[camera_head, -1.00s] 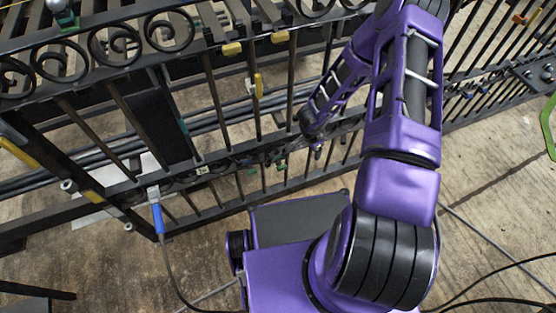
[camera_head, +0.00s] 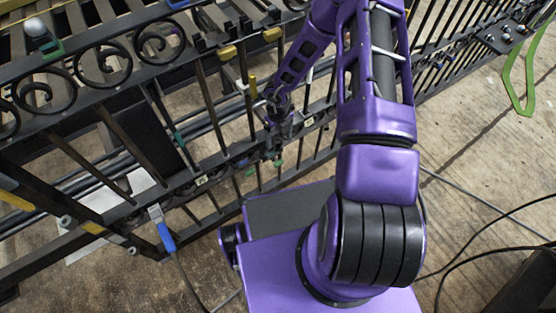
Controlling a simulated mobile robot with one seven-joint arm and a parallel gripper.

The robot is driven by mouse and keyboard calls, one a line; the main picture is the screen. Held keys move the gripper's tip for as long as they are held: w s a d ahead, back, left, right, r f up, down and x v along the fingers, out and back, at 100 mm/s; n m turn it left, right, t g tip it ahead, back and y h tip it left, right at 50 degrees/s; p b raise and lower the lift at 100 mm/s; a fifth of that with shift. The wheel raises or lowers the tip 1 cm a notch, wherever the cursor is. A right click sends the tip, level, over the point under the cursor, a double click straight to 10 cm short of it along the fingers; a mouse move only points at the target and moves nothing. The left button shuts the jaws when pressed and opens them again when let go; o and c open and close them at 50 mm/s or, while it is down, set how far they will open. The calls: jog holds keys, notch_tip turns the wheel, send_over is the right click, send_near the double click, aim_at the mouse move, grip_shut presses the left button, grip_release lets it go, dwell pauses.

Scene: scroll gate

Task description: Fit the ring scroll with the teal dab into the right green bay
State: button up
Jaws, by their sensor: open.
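My gripper (camera_head: 276,140) is small and dark at the end of my purple arm, in front of the gate's lower rail. It is open, and I see nothing held in it. The black gate (camera_head: 130,204) runs diagonally across the view, with ring-shaped scrolls (camera_head: 100,62) along its top rail. A small teal mark (camera_head: 178,138) shows on a bar left of my gripper. Small green marks (camera_head: 250,171) sit on the lower rail close to my gripper. I cannot tell which ring scroll carries the teal dab, nor make out the right green bay.
A blue-handled tool (camera_head: 165,237) with a cable hangs at the lower rail on the left. Yellow tags (camera_head: 228,53) mark the upper rail. A green frame (camera_head: 520,85) lies at the right.

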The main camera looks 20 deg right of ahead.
aim_at(279, 162)
notch_tip(279, 162, down, 15)
jog(key=b, duration=0.3)
jog(key=shift+f, duration=0.15)
jog(key=shift+c, duration=0.2)
grip_shut()
dwell(1.1)
